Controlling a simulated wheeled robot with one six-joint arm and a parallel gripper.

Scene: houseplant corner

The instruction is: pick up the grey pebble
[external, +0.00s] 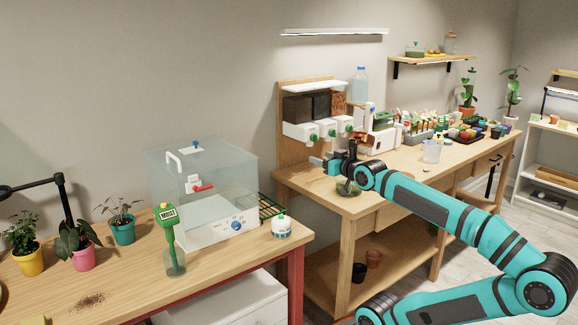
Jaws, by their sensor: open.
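My teal arm reaches in from the lower right over the wooden bench (390,190) at the back. My gripper (320,162) is above the near left end of this bench, in front of the dispenser stand. It is small in the picture; its jaws are open, and I see nothing held. A small dark green-grey rounded thing (348,188) is on the bench just below my wrist, partly hidden by it. I cannot tell whether this is the grey pebble or a dish. No other grey pebble can be made out.
The dispenser stand (305,131) and a blue bottle (360,86) stand behind my gripper. A clear jug (432,151) is to the right. A front table holds a clear box (200,180), potted plants and a green moisture meter (168,225).

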